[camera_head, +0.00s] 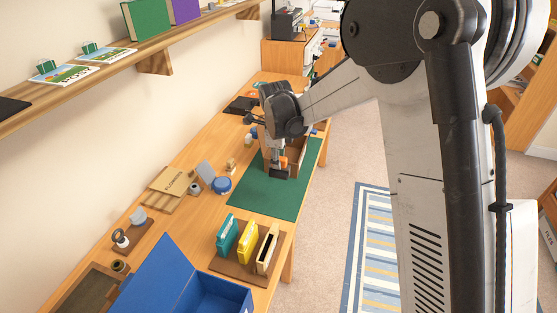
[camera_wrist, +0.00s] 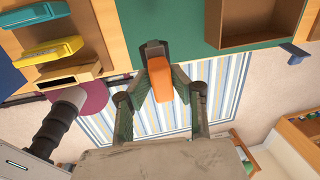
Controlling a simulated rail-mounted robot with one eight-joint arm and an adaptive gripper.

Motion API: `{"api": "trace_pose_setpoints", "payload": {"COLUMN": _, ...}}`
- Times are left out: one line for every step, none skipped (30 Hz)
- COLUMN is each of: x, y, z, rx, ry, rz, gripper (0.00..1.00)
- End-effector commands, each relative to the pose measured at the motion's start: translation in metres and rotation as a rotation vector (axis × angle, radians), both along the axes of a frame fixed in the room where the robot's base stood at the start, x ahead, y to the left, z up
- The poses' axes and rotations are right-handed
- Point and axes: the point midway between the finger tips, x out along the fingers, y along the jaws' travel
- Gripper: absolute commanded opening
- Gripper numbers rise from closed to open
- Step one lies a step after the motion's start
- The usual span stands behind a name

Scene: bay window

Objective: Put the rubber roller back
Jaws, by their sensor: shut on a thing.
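The rubber roller (camera_head: 283,162) has an orange handle and a dark end. It is held over the green mat (camera_head: 262,196) on the workbench, and I cannot tell whether its dark end touches the mat. My gripper (camera_head: 278,153) is shut on it. In the wrist view, my gripper (camera_wrist: 160,82) has its fingers on both sides of the orange handle of the roller (camera_wrist: 160,80), with the dark end beyond. An open wooden box (camera_head: 298,160) stands on the mat just beside the roller, partly hidden by my arm; it also shows in the wrist view (camera_wrist: 257,42).
A wooden rack (camera_head: 232,264) with teal, yellow and cream items stands nearer on the bench. A blue open box (camera_head: 221,292) is at the near end. A blue roll (camera_head: 222,185) and a grey upright piece (camera_head: 205,173) are left of the mat. A wall shelf (camera_head: 110,70) overhangs the left.

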Motion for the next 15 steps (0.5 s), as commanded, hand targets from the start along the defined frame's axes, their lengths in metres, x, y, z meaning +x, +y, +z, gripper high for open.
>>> {"api": "trace_pose_setpoints", "payload": {"x": 0.000, "y": 0.000, "z": -0.001, "rx": 0.001, "ry": 0.003, "rz": 0.000, "gripper": 0.00}}
{"api": "trace_pose_setpoints", "payload": {"x": 0.000, "y": 0.000, "z": -0.001, "rx": 0.001, "ry": 0.005, "rz": 0.000, "gripper": 0.00}}
{"api": "trace_pose_setpoints", "payload": {"x": 0.001, "y": 0.000, "z": -0.002, "rx": 0.002, "ry": 0.006, "rz": 0.000, "gripper": 0.00}}
{"api": "trace_pose_setpoints", "payload": {"x": 0.000, "y": 0.000, "z": -0.004, "rx": 0.002, "ry": 0.006, "rz": 0.000, "gripper": 0.00}}
{"api": "trace_pose_setpoints", "payload": {"x": 0.000, "y": 0.000, "z": -0.005, "rx": 0.002, "ry": 0.006, "rz": 0.000, "gripper": 0.00}}
{"api": "trace_pose_setpoints", "payload": {"x": 0.000, "y": 0.000, "z": -0.007, "rx": 0.002, "ry": 0.006, "rz": 0.000, "gripper": 0.00}}
{"api": "trace_pose_setpoints", "payload": {"x": 0.000, "y": 0.000, "z": -0.009, "rx": 0.002, "ry": 0.006, "rz": 0.000, "gripper": 0.00}}
{"api": "trace_pose_setpoints", "payload": {"x": 0.000, "y": 0.000, "z": -0.010, "rx": 0.002, "ry": 0.006, "rz": 0.000, "gripper": 0.00}}
{"api": "trace_pose_setpoints", "payload": {"x": 0.000, "y": 0.000, "z": -0.013, "rx": 0.002, "ry": 0.006, "rz": 0.000, "gripper": 0.00}}
{"api": "trace_pose_setpoints", "payload": {"x": 0.000, "y": 0.000, "z": -0.015, "rx": 0.002, "ry": 0.006, "rz": 0.000, "gripper": 0.00}}
{"api": "trace_pose_setpoints", "payload": {"x": 0.000, "y": 0.000, "z": -0.017, "rx": 0.002, "ry": 0.006, "rz": 0.000, "gripper": 0.00}}
{"api": "trace_pose_setpoints", "payload": {"x": 0.000, "y": 0.000, "z": -0.019, "rx": 0.002, "ry": 0.006, "rz": 0.000, "gripper": 0.00}}
{"api": "trace_pose_setpoints", "payload": {"x": 0.000, "y": 0.000, "z": -0.021, "rx": 0.002, "ry": 0.006, "rz": 0.000, "gripper": 0.00}}
{"api": "trace_pose_setpoints", "payload": {"x": 0.000, "y": 0.000, "z": -0.023, "rx": 0.002, "ry": 0.006, "rz": 0.000, "gripper": 0.00}}
{"api": "trace_pose_setpoints", "payload": {"x": 0.000, "y": 0.000, "z": -0.025, "rx": 0.002, "ry": 0.006, "rz": 0.000, "gripper": 0.00}}
